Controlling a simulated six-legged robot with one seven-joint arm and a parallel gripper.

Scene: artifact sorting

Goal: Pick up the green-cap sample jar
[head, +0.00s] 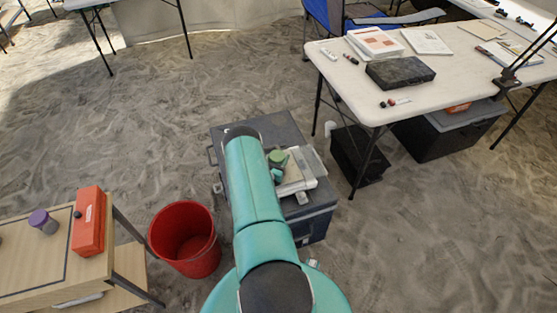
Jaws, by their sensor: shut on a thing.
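The green-cap sample jar (278,157) shows as a dull green cap just right of my teal arm, above the dark grey case in the middle of the head view. Its body is mostly hidden. My gripper (278,171) is at the jar, partly hidden by my arm, and is shut on it. Whether the jar is clear of the surface below cannot be told.
A light flat device (308,163) lies on the dark grey case (285,128). A red bucket (185,238) stands left. A wooden table (35,262) holds a purple-cap jar (43,221) and an orange box (89,222). A white table (440,105) stands right.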

